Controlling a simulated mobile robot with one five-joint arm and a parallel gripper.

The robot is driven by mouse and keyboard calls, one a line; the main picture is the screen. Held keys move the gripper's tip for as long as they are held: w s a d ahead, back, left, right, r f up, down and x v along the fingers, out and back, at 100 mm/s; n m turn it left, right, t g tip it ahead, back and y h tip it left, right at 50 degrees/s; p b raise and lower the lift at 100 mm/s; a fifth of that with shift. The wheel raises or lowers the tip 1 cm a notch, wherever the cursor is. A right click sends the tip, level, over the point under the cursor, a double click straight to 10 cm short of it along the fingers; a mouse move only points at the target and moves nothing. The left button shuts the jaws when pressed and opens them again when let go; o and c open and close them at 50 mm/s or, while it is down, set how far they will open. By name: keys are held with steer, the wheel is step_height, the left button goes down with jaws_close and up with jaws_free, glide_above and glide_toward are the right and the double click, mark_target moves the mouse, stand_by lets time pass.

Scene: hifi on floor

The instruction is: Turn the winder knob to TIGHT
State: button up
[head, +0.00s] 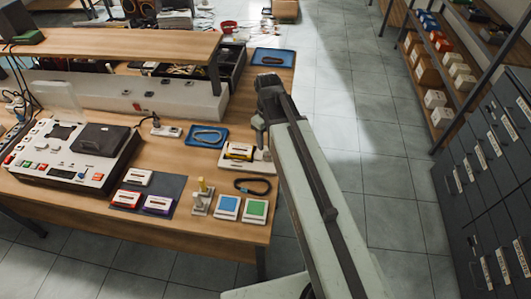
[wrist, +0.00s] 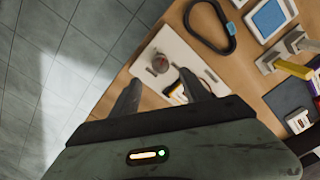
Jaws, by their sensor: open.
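The winder is a pale board (wrist: 190,52) at the table's right edge, also visible in the head view (head: 228,163). A round greyish knob (wrist: 160,63) stands on it, with a cassette (wrist: 179,92) beside it, partly hidden by a finger. The cassette also shows in the head view (head: 239,151). My gripper (wrist: 160,78) is open above the board, its fingertips either side of the knob in the wrist picture. I cannot tell whether they touch it. In the head view my gripper (head: 259,136) hangs over the board's right part. No TIGHT mark is readable.
A dark strap loop (head: 252,186) and two pads, blue (head: 227,207) and green (head: 255,210), lie in front of the winder. A blue tray (head: 206,136) is behind left. A cassette deck (head: 75,155) stands at left. Floor is clear right of the table.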

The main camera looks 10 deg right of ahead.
mark_target(267, 154)
step_height(267, 154, down, 8)
steer(key=b, duration=0.8)
steer(key=shift+r, duration=0.1)
jaws_close()
